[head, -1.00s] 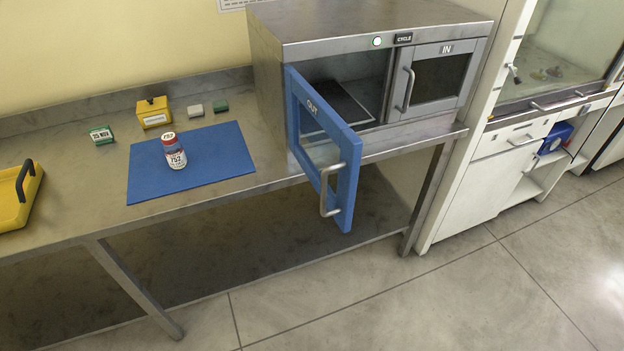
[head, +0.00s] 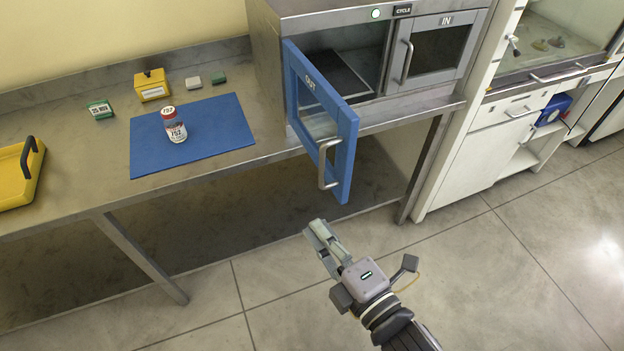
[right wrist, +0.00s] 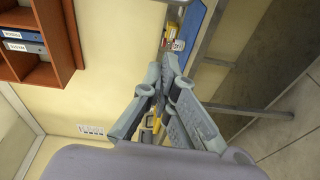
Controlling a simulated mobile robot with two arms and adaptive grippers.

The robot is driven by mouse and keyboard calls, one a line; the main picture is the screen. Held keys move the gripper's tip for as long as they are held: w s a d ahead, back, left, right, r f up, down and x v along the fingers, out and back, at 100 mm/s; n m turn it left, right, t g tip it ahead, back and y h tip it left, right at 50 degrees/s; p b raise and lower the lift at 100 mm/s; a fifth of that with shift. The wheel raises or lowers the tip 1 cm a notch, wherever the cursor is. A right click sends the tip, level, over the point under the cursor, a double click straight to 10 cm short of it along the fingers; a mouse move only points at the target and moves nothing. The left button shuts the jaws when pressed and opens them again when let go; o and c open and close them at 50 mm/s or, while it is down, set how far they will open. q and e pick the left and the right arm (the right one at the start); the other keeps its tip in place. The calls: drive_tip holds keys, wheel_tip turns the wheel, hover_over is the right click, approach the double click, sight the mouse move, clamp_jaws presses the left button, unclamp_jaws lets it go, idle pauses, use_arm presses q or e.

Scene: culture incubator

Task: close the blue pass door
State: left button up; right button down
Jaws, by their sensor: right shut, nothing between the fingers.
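The blue pass door (head: 346,150), lettered OUT, stands wide open in the head view. It is hinged at the left of the steel pass box (head: 268,50) and sticks out past the bench front. Its metal handle (head: 324,165) is on the face turned to the left. My right gripper (head: 317,232) is below the door in the picture, apart from it, empty and shut. In the right wrist view its fingers (right wrist: 160,82) meet, and the door does not show there. My left gripper is not in view.
A bottle (head: 174,126) stands on a blue mat (head: 225,122) on the steel bench. The IN door (head: 438,55) is shut. Floor in front of the bench is clear.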

drive_tip(key=w+a+r+p, duration=0.1)
drive_tip(key=w+p, duration=0.3)
drive_tip(key=w, duration=0.4)
drive_tip(key=shift+w+a+r+y, duration=0.3)
drive_tip(key=shift+w+r, duration=0.1)
drive_tip(key=shift+r, duration=0.25)
drive_tip(key=shift+d+n, duration=0.1)
drive_tip(key=shift+n, duration=0.2)
